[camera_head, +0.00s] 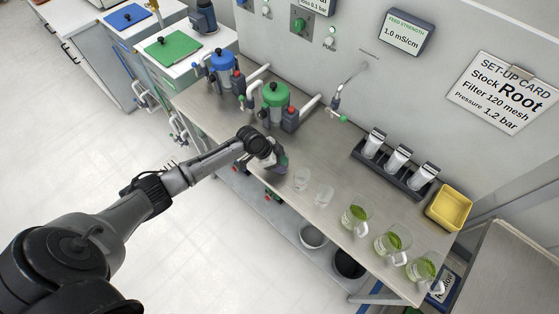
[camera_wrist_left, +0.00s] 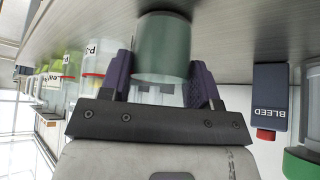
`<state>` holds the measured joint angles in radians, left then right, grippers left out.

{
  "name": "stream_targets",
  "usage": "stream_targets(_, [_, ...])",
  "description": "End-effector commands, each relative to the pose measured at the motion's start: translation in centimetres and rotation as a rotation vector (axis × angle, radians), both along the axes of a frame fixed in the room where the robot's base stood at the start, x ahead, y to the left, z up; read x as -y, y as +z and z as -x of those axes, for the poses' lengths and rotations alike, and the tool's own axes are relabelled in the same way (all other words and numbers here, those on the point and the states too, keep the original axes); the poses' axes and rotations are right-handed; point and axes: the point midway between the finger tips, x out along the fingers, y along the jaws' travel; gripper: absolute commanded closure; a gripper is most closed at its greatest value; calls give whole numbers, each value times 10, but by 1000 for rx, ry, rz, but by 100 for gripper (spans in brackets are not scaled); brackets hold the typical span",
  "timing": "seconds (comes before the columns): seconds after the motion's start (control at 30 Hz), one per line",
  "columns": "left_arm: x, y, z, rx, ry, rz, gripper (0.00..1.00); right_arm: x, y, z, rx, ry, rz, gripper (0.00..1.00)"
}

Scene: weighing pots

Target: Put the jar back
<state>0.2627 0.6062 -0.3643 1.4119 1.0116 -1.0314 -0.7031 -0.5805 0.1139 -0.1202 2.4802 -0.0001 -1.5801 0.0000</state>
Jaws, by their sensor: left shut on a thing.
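My left gripper (camera_head: 274,163) is over the near part of the steel bench (camera_head: 330,155), beside two clear empty-looking cups. In the left wrist view its purple fingers (camera_wrist_left: 163,90) are shut around a jar (camera_wrist_left: 162,47). The jar looks dull grey-green over most of its wall, with a clear part towards the gripper. I cannot tell whether the jar touches the bench. In the head view the jar is mostly hidden by the gripper. My right gripper is not in view.
Clear cups (camera_head: 301,180) and jugs with green contents (camera_head: 356,214) stand along the front edge. A blue-topped unit (camera_head: 221,62) and a green-topped unit (camera_head: 275,94) stand behind left. A dark rack (camera_head: 394,168) and a yellow tray (camera_head: 449,207) are at the right. The bench middle is clear.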

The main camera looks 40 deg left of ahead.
Motion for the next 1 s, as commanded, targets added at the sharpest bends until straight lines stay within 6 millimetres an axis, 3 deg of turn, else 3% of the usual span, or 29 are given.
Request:
stream_targets(0.37, [0,-4,-1,2,1,1,74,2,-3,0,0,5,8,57])
stream_targets(0.4, [0,-2,0,1,1,0,40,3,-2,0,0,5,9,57])
stream_targets(0.63, [0,-2,0,1,1,0,18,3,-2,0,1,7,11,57])
stream_targets(1.0, [-3,6,2,2,0,-2,18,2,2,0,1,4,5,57])
